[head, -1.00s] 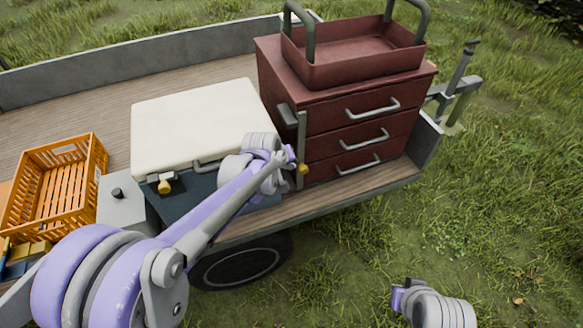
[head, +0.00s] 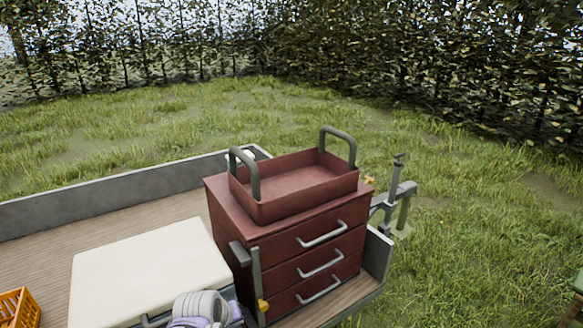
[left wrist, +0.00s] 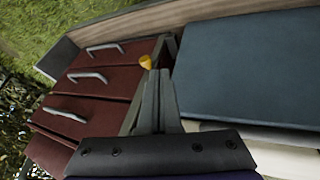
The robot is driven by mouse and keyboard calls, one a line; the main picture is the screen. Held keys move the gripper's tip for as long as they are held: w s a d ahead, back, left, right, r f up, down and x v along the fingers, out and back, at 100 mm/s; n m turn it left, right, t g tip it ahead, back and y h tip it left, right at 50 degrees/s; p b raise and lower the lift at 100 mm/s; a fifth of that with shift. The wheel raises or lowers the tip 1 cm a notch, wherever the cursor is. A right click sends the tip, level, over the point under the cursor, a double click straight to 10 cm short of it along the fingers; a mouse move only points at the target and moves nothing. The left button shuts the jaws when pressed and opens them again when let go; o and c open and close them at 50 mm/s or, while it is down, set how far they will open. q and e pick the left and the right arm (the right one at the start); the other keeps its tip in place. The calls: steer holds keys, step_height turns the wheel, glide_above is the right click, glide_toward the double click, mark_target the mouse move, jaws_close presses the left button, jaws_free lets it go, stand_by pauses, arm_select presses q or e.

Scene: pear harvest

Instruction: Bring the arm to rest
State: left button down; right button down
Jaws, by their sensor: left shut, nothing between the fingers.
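My left gripper (left wrist: 157,78) shows in the left wrist view with its fingers together and nothing between them. Its fingertips point between the red drawer cabinet (left wrist: 105,75) and a dark blue panel (left wrist: 245,65). In the head view only a grey and lilac part of my left arm (head: 200,308) shows at the bottom edge, by the front of the cream lid (head: 150,270). My right gripper is not in view.
The red cabinet (head: 307,247) stands on the trailer bed (head: 100,227), its drawers looking shut. An empty red tray with handles (head: 300,190) sits on top. An orange crate (head: 15,310) is at the lower left. Open grass (head: 470,240) lies right, a hedge (head: 440,60) behind.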

arm_select(q)
steer(key=s+a+f+m, duration=0.1)
steer(key=s+m, duration=0.1)
steer(key=s, duration=0.9)
steer(key=s+a+f+m+y, duration=0.1)
steer(key=s+a+m, duration=0.1)
steer(key=s, duration=0.9)
steer(key=shift+s+a+g, duration=0.15)
steer(key=shift+s+g, duration=0.15)
steer(key=shift+f, duration=0.1)
